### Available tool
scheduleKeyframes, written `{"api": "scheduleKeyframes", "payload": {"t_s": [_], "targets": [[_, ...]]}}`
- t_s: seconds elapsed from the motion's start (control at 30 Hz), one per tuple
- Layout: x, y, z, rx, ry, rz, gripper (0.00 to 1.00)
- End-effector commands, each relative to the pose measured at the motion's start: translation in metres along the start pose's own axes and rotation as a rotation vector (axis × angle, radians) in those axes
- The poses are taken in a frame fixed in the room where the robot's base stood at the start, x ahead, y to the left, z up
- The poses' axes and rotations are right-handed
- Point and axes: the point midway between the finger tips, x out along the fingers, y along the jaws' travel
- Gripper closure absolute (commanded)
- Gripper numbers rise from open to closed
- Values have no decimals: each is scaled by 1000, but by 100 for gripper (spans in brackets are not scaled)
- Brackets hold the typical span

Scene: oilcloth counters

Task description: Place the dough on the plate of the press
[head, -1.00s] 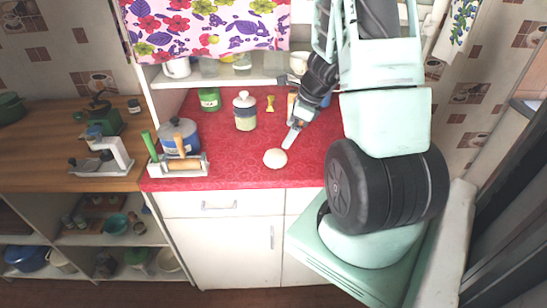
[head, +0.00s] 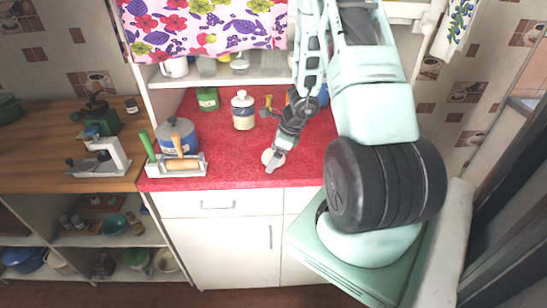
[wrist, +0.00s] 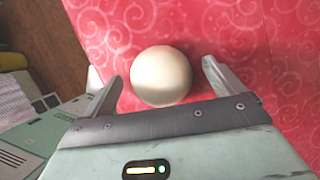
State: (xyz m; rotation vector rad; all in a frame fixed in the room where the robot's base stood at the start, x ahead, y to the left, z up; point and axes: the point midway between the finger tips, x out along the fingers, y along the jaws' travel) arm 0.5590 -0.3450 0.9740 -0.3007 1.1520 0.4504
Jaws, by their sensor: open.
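The dough (head: 267,156) is a pale round ball on the red oilcloth counter, near its front edge. In the wrist view the dough (wrist: 160,76) lies between the two spread fingers of my gripper (wrist: 162,82), with a gap showing on each side. My gripper (head: 275,163) points down at the dough in the head view and partly covers it. My gripper is open and holds nothing. What seems to be the press (head: 112,156), a pale frame with a grey base, stands on the wooden counter at the left; its plate is hard to make out.
A caddy (head: 178,168) with a green-handled tool and a rolling pin stands at the red counter's front left, before a blue pot (head: 172,136). A white-lidded jar (head: 243,112) and a green tin (head: 207,99) stand behind. The red counter's middle is clear.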

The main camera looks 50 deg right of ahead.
Motion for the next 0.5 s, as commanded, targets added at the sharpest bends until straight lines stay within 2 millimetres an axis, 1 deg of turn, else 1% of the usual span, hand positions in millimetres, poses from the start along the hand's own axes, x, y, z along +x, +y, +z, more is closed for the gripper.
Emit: {"api": "scheduleKeyframes", "payload": {"t_s": [0.1,0.13,0.17,0.2,0.27,0.3,0.37,0.4,0.5], "targets": [[0,0,0,0,0,0,6],[0,0,0,0,0,0,9],[0,0,0,0,0,0,17],[0,0,0,0,-1,0,28],[0,0,0,0,-1,0,45],[-1,0,0,0,-1,0,56],[-1,0,0,0,-1,0,57],[-1,0,0,0,-1,-1,61],[-1,0,0,0,-1,-1,61]]}}
